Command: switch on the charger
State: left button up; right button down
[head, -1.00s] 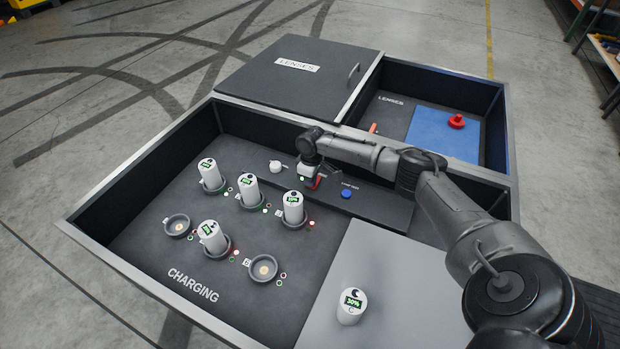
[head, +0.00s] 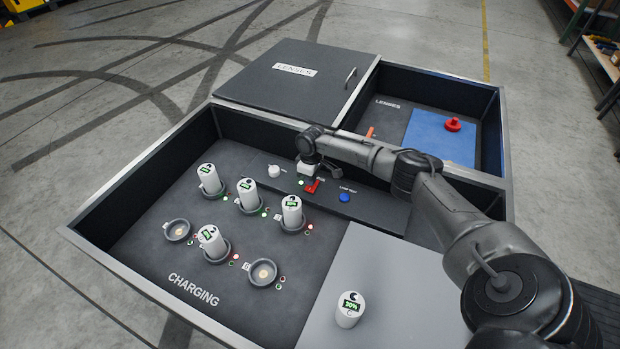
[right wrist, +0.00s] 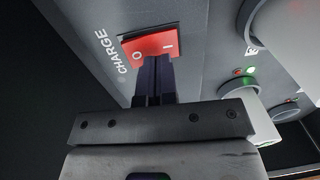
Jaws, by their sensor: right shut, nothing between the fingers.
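The charger switch is a red rocker (head: 312,186) on the raised dark panel at the back of the charging tote. In the right wrist view the red rocker (right wrist: 147,45) carries O and I marks beside the word CHARGE. My right gripper (right wrist: 156,62) is shut and empty, its fingertips over the rocker's near edge between the marks. I cannot tell whether they touch it. In the head view the right gripper (head: 309,178) is just behind the rocker. A small green light (head: 301,183) glows beside it. The left gripper is not in view.
Several white batteries, one here (head: 247,193), stand in charging sockets; two sockets are empty. A white knob (head: 274,171) and a blue button (head: 345,198) flank the switch. A 30% battery (head: 349,309) stands on a grey surface. A closed LENSES lid (head: 298,85) lies behind.

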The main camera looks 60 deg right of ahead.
aim_at(309, 187)
jog(key=r+p, duration=0.5)
jog(key=shift+a, duration=0.25)
notch_tip(309, 187, up, 8)
jog(key=a+p, duration=0.1)
jog(key=p, duration=0.2)
jog(key=shift+p, duration=0.4)
jog(key=shift+s+r, duration=0.1)
